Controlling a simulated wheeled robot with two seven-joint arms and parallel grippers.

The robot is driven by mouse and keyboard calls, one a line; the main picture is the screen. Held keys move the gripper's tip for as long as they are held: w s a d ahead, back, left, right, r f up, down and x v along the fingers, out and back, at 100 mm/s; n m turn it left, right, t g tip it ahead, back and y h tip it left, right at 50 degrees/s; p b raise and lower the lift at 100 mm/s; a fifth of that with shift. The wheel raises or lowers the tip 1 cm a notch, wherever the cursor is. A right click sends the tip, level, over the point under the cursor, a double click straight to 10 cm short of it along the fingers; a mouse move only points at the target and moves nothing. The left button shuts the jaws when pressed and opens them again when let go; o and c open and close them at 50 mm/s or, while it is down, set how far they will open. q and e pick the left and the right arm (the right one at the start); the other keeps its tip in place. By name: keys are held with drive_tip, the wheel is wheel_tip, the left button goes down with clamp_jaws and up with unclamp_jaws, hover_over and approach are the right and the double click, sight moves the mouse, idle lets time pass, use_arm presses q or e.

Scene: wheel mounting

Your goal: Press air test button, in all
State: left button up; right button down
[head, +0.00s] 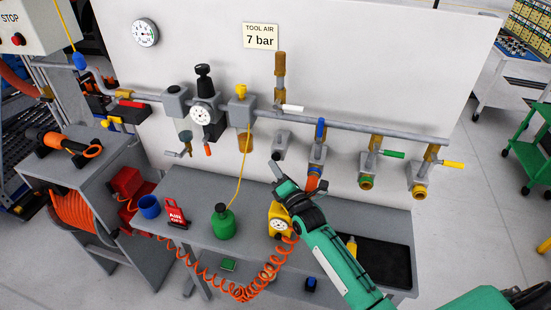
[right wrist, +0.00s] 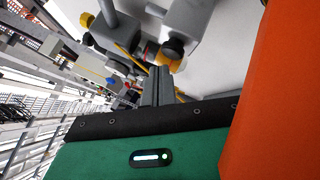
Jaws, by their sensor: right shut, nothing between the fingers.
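My right gripper (head: 281,178) is shut and empty. It is raised in front of the air panel, just left of the outlet with the blue lever (head: 320,128) and the orange hose end (head: 312,183). In the right wrist view its fingers (right wrist: 157,86) are together, pointing toward grey pipe fittings with a dark round end (right wrist: 174,48). No part is clearly marked as the air test button, so I cannot tell which it is. A yellow gauge unit (head: 279,216) stands on the bench just below the gripper. My left gripper is not in view.
The grey bench (head: 188,207) holds a blue cup (head: 149,206), a red AIR OFF tag (head: 175,213) and a green bottle (head: 223,223). A coiled orange hose (head: 240,294) hangs along its front. Outlets with green (head: 393,154) and yellow levers (head: 453,164) are at right.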

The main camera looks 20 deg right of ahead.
drive_tip(key=shift+w+d+r, duration=0.45)
drive_tip(key=shift+w+d, duration=0.05)
drive_tip(key=shift+w, duration=0.05)
idle(0.8)
drive_tip(key=shift+w+d+b, duration=0.1)
drive_tip(key=shift+w+b, duration=0.15)
drive_tip(key=shift+b, duration=0.1)
idle(0.6)
drive_tip(key=shift+s, duration=0.1)
drive_tip(key=shift+s+d+f, duration=0.1)
drive_tip(key=shift+s+f, duration=0.2)
drive_tip(key=shift+f, duration=0.05)
drive_tip(key=shift+s+d+f, duration=0.15)
drive_tip(key=shift+s, duration=0.1)
drive_tip(key=s+a, duration=0.1)
drive_tip(key=s+a+p, duration=0.2)
drive_tip(key=shift+s+f, duration=0.25)
drive_tip(key=shift+s, duration=0.15)
